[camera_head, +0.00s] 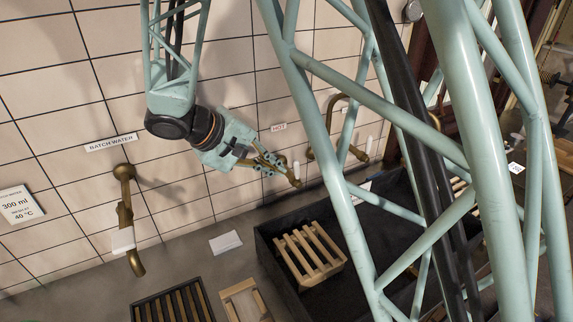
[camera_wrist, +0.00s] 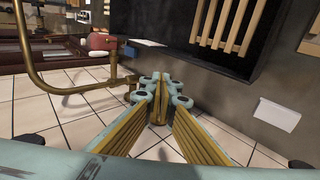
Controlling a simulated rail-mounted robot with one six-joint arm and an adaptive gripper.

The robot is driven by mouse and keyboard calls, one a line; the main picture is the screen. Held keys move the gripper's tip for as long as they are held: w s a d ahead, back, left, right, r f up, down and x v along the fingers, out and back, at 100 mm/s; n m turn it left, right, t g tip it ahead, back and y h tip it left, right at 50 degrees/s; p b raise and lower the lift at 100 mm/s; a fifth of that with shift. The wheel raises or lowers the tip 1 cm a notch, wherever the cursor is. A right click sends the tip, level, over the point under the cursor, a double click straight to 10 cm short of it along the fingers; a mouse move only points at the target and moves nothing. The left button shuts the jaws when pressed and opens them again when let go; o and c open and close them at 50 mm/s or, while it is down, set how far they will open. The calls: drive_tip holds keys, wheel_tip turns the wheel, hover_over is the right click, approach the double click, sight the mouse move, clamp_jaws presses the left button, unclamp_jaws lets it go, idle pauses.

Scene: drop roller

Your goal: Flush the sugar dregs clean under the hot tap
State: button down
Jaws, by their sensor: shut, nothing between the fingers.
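My gripper (camera_head: 272,166) is shut and empty beside the brass hot tap valve (camera_head: 294,181), below the HOT label (camera_head: 279,127) on the tiled wall. The valve has a white upright lever (camera_head: 297,168); I cannot tell whether the fingers touch it. In the wrist view, my gripper (camera_wrist: 158,97) has its yellow-padded fingers meeting at the tips. A curved brass spout (camera_wrist: 38,74) runs to a fitting at the left of the tips. In the head view a brass spout (camera_head: 311,130) arches over the dark sink (camera_head: 262,236). No sugar dregs or vessel holding them can be made out.
A wooden slatted rack (camera_head: 311,254) lies in the sink. The batch water tap (camera_head: 125,205) is on the wall at left. A dark slatted tray (camera_head: 172,304) and a white card (camera_head: 225,241) lie on the counter. My arm's lattice hides much of the right side.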

drive_tip(key=a+n+p, duration=0.1)
drive_tip(key=a, duration=0.5)
drive_tip(key=shift+s+r+n+t+p, duration=0.15)
drive_tip(key=shift+s+n+t+p, duration=0.15)
drive_tip(key=shift+t+p, duration=0.1)
drive_tip(key=shift+w, duration=0.1)
drive_tip(key=p, duration=0.1)
approach(297, 174)
drive_tip(key=shift+w+a+x, duration=0.1)
drive_tip(key=shift+a+x, duration=0.1)
drive_tip(key=shift+x, duration=1.15)
drive_tip(key=shift+w+a+x, duration=0.15)
drive_tip(key=shift+x, duration=1.2)
